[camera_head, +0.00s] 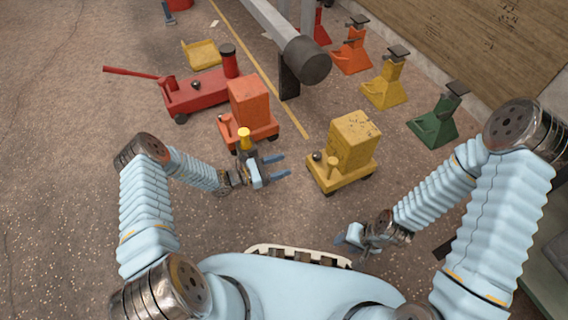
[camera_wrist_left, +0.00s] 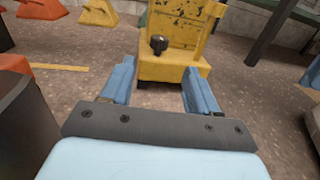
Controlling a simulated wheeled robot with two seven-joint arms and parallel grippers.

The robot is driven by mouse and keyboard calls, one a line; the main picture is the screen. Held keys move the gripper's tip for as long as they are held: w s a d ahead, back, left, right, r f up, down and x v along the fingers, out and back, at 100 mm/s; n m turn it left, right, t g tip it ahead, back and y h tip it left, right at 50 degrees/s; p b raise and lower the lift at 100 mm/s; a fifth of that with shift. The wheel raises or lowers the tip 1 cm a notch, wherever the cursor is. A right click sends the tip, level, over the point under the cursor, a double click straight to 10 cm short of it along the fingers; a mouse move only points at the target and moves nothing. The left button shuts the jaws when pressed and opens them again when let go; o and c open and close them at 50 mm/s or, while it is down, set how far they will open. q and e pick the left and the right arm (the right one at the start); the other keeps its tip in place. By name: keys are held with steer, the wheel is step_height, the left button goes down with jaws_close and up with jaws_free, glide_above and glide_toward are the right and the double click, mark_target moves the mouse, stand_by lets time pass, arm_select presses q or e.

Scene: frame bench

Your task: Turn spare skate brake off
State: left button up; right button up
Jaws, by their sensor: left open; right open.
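A yellow skate (camera_head: 340,177) with a worn yellow block on top stands on the floor in front of my grippers. It carries a black ball knob (camera_head: 317,157) and a short yellow post (camera_head: 333,167). An orange skate (camera_head: 262,131) stands to its left, with a yellow-topped post (camera_head: 244,138). I cannot tell which skate is the spare. My left gripper (camera_head: 279,166) is open and empty, between the two skates and left of the yellow one. In the left wrist view the yellow skate (camera_wrist_left: 172,70) and black knob (camera_wrist_left: 158,44) show beyond the open fingers. My right gripper (camera_head: 346,238) is open and empty, below the yellow skate.
A red jack (camera_head: 198,92) with a long handle stands behind the orange skate. A grey beam (camera_head: 270,25) rises above. Orange (camera_head: 351,57), yellow (camera_head: 384,92) and green (camera_head: 436,125) stands line the right side. The floor left of my left arm is clear.

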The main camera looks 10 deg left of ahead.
mark_target(314, 158)
arm_select(q)
steer(key=s+d+n+t+p, duration=0.1)
steer(key=s+d+r+n+t+y+p, duration=0.1)
steer(key=s+t, duration=0.1)
steer(key=shift+d+r+p, duration=0.15)
steer(key=shift+d+p, duration=0.1)
steer(key=shift+p, duration=0.15)
steer(key=w+d+n+t+y, duration=0.1)
steer(key=w+d, duration=0.1)
steer(key=w+d+f+n+t+y, duration=0.1)
steer(key=w+d, duration=0.1)
steer(key=d, duration=0.1)
steer(key=w+d+f+n+y+b, duration=0.1)
steer(key=w+d+y, duration=0.1)
steer(key=w, duration=0.1)
steer(key=shift+d+t, duration=0.35)
steer(key=shift+t, duration=0.05)
steer(key=shift+w+d+r, duration=0.1)
steer(key=shift+w+d, duration=0.25)
steer(key=shift+w, duration=0.15)
